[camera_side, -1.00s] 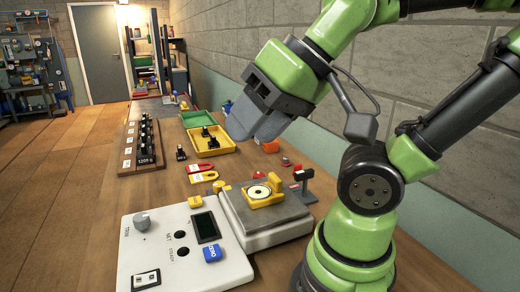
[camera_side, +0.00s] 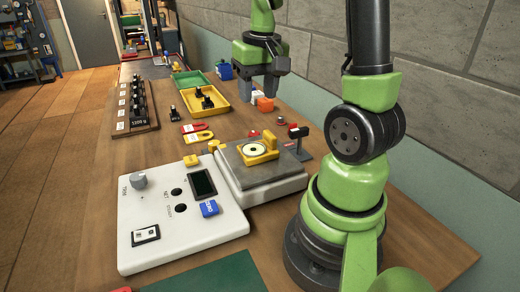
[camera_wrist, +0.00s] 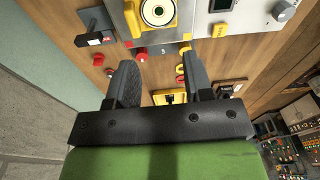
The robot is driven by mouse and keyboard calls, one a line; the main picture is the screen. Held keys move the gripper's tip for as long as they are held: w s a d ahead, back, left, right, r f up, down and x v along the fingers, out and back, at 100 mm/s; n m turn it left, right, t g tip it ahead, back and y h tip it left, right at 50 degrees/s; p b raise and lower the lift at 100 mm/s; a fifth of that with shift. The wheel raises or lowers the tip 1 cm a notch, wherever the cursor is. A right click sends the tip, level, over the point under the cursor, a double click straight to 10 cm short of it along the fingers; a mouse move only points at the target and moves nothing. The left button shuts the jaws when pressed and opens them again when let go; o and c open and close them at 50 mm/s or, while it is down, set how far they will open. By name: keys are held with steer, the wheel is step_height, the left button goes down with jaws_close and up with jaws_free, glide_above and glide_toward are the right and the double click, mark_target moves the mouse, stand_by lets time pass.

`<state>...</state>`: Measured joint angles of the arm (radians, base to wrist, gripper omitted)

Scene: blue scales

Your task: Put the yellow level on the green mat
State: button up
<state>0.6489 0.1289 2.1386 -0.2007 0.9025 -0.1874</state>
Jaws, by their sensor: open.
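The yellow level (camera_side: 259,152), with a round white dial and a raised block at one end, lies on the grey weighing plate of a scale (camera_side: 240,174). The level also shows at the top of the wrist view (camera_wrist: 158,10), cut by the frame edge. The green mat (camera_side: 212,277) lies at the near edge of the side view, partly cut off. My gripper (camera_wrist: 160,75) is open and empty. In the side view it hangs fingers down beyond the scale, near the wall, apart from the level.
A white control panel (camera_side: 160,236) adjoins the scale. A red-and-black stand (camera_side: 298,140) is right of the scale. A yellow tray (camera_side: 216,105), a green tray (camera_side: 194,80), weights on a board (camera_side: 118,112) and an orange block (camera_side: 265,104) lie farther back.

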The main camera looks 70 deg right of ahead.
mark_target(270, 134)
steer(key=shift+m+g, duration=0.4)
steer(key=shift+g, duration=0.2)
steer(key=d+f, duration=0.1)
steer(key=s+d+f, duration=0.1)
steer(key=d+f, duration=0.1)
steer(key=shift+s+d+f, duration=0.2)
steer(key=shift+d+f, duration=0.05)
step_height(270, 134, down, 3)
steer(key=shift+f, duration=0.2)
steer(key=shift+d+f, duration=0.2)
steer(key=shift+f, duration=1.35)
steer(key=shift+d+f, duration=0.15)
steer(key=shift+f, duration=1.35)
steer(key=shift+c, duration=0.5)
jaws_close()
